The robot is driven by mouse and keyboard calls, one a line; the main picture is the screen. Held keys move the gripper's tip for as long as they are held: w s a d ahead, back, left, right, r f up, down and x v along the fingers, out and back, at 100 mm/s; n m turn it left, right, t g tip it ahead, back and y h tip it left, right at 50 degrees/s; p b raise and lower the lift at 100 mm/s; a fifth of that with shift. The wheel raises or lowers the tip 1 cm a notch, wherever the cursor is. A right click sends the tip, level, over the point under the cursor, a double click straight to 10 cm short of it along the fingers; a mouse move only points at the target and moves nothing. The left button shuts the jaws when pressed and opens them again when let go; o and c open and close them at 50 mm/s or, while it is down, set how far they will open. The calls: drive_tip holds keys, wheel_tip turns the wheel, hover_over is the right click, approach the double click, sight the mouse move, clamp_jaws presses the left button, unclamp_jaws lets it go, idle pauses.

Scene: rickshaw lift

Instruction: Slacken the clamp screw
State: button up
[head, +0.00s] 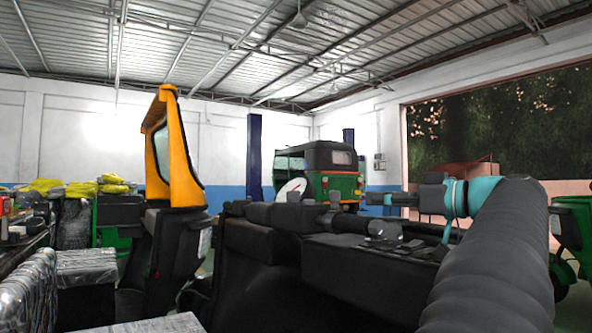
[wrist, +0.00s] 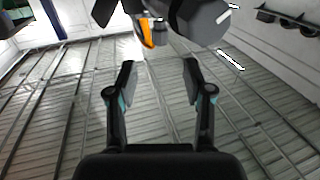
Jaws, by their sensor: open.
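My gripper (wrist: 159,72) is open and empty in the wrist view, with its two fingers well apart and ceiling showing between them. A small grey knob-like part (wrist: 157,25), possibly the clamp screw, shows beyond the fingertips near the top, beside a large dark cylinder (wrist: 205,18). In the head view my gripper (head: 370,199) points left above the dark rickshaw assembly (head: 270,265). A small upright stub (head: 335,197) stands on the bar left of it, apart from the fingers. I cannot tell for certain which part is the clamp screw.
A short grey cylinder (head: 385,232) and small dark parts lie on the black surface below my gripper. An orange frame (head: 172,150) rises at the left. A green rickshaw (head: 332,175) stands farther back. Foil-wrapped blocks (head: 85,268) are at lower left.

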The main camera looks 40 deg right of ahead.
drive_tip(key=m, duration=0.1)
drive_tip(key=m+g+h+p, duration=0.3)
drive_tip(key=m+g+h, duration=0.2)
drive_tip(key=h, duration=0.2)
approach(335, 193)
drive_tip(key=x, duration=1)
drive_tip(key=shift+w+d, duration=0.3)
drive_tip(key=shift+d, duration=0.05)
drive_tip(key=shift+w+h, duration=0.2)
drive_tip(key=shift+h, duration=0.3)
drive_tip(key=shift+a+m+g+h, duration=0.1)
drive_tip(key=shift+m+g+h, duration=0.4)
drive_tip(key=shift+m+h, duration=0.15)
drive_tip(key=shift+f+m+g+h, duration=0.1)
drive_tip(key=shift+m+g+h, duration=2.2)
drive_tip(key=shift+m, duration=0.45)
drive_tip(key=m+g+h, duration=0.2)
drive_tip(key=m+g, duration=0.2)
drive_tip(key=shift+w+m+g+p, duration=0.1)
drive_tip(key=shift+m+g+p, duration=0.2)
drive_tip(key=shift+m+g, duration=0.1)
drive_tip(key=v, duration=1.3)
